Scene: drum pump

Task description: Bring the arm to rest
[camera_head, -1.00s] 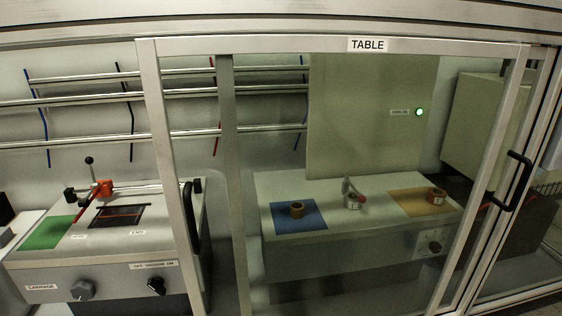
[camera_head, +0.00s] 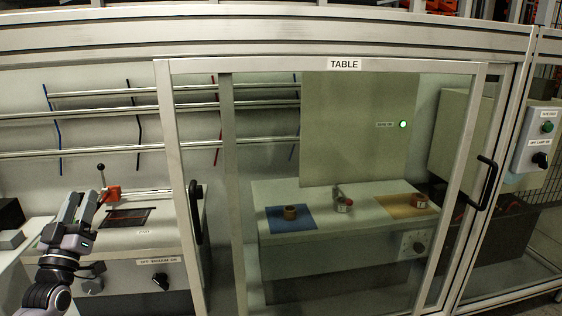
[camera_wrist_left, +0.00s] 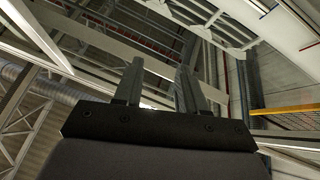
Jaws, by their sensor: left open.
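My left gripper (camera_head: 84,212) is at the lower left of the head view, raised in front of the left machine with its fingers pointing up. It is open and nothing shows between its fingers. In the left wrist view its two fingers (camera_wrist_left: 158,88) stand apart against the ceiling beams. The gripper hides the green pad area of the left machine. My right gripper is not in view.
A framed glass door (camera_head: 345,64) labelled TABLE stands in front, with a black handle (camera_head: 482,180). Behind it are a blue mat (camera_head: 290,224), an orange mat (camera_head: 395,205) and small rings. The left machine (camera_head: 150,250) carries knobs. A switch box (camera_head: 535,140) is at right.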

